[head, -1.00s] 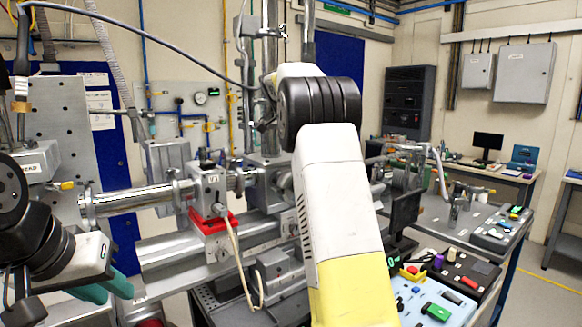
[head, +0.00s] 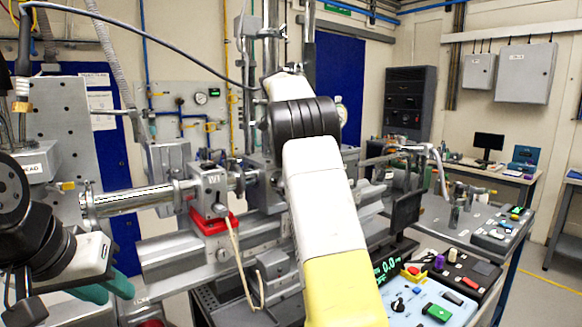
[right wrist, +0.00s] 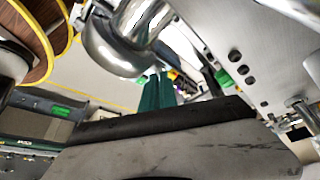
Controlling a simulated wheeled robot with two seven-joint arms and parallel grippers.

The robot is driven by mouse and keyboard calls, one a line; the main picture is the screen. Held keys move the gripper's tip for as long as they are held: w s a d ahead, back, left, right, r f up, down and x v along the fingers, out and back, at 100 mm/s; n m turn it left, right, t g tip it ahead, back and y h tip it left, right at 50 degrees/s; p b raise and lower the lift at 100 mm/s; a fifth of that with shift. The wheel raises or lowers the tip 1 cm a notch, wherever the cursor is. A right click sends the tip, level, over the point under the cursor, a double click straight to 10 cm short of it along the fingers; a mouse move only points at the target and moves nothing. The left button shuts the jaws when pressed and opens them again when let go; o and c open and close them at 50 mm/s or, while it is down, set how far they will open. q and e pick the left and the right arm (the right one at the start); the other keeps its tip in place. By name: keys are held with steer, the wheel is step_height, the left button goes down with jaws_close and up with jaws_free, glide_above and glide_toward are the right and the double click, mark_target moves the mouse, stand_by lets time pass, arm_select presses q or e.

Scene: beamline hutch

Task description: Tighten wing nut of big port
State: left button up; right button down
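I cannot make out the big port or its wing nut for certain in either view. My right arm covers the middle of the head view and hides its own gripper. In the right wrist view the teal fingers of my right gripper (right wrist: 157,93) show close together, beyond the dark edge of the hand. A shiny curved metal pipe (right wrist: 115,48) is near them, at upper left; I cannot tell whether they touch. My left gripper (head: 106,288) is at the lower left of the head view, its teal fingers apart and nothing seen between them.
A steel beam pipe (head: 135,199) runs to a valve block (head: 208,190) on a red mount (head: 212,224), with a pale cable hanging down. A dark monitor (head: 406,211) and a light blue control panel (head: 425,300) stand right of my right arm. Floor is free farther right.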

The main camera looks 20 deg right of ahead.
steer(key=shift+r, duration=0.1)
steer(key=c, duration=1.9)
jaws_free()
steer(key=shift+w+r, duration=0.1)
steer(key=shift+r, duration=1.45)
steer(key=shift+s+r, duration=0.2)
steer(key=s+a, duration=0.2)
steer(key=s, duration=0.2)
steer(key=s+a+r, duration=0.1)
steer(key=s+a, duration=0.1)
steer(key=s, duration=0.3)
steer(key=s+a, duration=0.2)
steer(key=s, duration=0.3)
steer(key=shift+s+a+r, duration=0.1)
steer(key=shift+a+r, duration=0.05)
steer(key=shift+a, duration=0.2)
steer(key=shift+s, duration=0.1)
